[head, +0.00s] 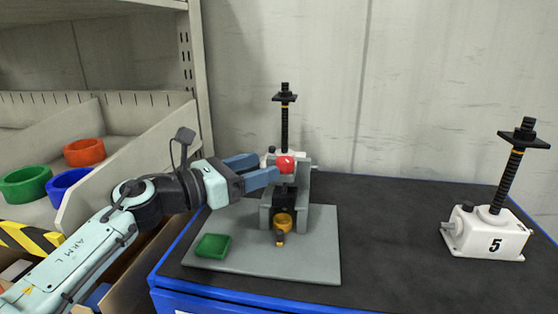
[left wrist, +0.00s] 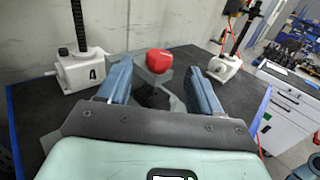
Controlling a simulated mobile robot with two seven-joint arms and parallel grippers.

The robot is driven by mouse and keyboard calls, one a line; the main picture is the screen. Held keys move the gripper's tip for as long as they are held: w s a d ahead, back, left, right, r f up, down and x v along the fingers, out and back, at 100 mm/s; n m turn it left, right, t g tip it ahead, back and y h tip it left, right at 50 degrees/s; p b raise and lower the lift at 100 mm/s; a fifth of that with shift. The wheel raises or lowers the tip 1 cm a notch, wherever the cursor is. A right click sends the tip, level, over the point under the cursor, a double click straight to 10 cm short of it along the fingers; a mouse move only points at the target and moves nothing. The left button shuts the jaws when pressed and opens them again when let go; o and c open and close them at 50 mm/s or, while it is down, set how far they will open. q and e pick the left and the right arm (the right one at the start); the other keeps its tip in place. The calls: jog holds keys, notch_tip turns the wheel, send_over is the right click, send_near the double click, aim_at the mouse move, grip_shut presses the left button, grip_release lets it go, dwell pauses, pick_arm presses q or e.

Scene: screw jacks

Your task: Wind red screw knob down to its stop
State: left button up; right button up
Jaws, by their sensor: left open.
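The red screw knob (head: 286,163) sits on top of a grey stand (head: 302,184) on a grey plate (head: 310,258). In the left wrist view the red knob (left wrist: 158,61) shows centrally, around the level of the fingertips. My left gripper (head: 268,168) reaches in from the left with its two blue fingers apart. In the left wrist view my left gripper (left wrist: 160,70) is open, one finger to each side of the knob; I cannot tell whether either touches it. A dark part shows below the knob in the stand.
A green tray (head: 213,246) and an orange-yellow ring (head: 283,222) are on the plate side. A screw jack (head: 285,120) stands behind the stand; jack 5 (head: 488,235) stands right. Shelf bins with coloured rings (head: 85,152) are left. The dark table (head: 390,230) is clear between.

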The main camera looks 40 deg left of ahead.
pick_arm(q)
jog(key=shift+v, duration=2.2)
